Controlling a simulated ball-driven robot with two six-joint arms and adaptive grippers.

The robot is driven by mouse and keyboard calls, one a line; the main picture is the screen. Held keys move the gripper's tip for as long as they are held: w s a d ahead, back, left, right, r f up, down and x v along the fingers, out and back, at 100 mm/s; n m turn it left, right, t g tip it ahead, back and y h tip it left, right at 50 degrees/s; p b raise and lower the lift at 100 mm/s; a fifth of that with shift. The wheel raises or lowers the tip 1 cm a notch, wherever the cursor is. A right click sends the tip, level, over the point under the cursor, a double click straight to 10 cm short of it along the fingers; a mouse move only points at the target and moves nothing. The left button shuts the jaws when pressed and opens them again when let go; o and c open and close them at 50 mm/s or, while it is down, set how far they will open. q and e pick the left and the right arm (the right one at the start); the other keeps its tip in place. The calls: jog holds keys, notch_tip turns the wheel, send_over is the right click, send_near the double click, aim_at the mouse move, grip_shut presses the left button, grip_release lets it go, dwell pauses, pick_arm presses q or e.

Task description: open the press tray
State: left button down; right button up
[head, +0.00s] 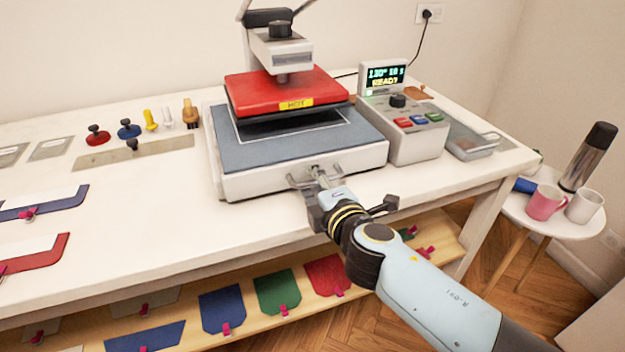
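The heat press stands on the white table, with its red upper plate (285,90) raised over the press tray (250,184). The tray is white with a grey-blue pad (340,147) on top, and the pad reaches out in front of the red plate. A metal bar handle (293,183) is on the tray's front face. My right gripper (319,179) is at the middle of this handle, its fingertips overlapping the bar. Whether the fingers are closed around it is too small to tell. My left gripper is not in view.
The tabletop in front of the press is clear. A stool (548,219) holds mugs.

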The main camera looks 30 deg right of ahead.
jog(key=shift+w+d+f, duration=0.15)
jog(key=shift+w, duration=0.4)
grip_shut()
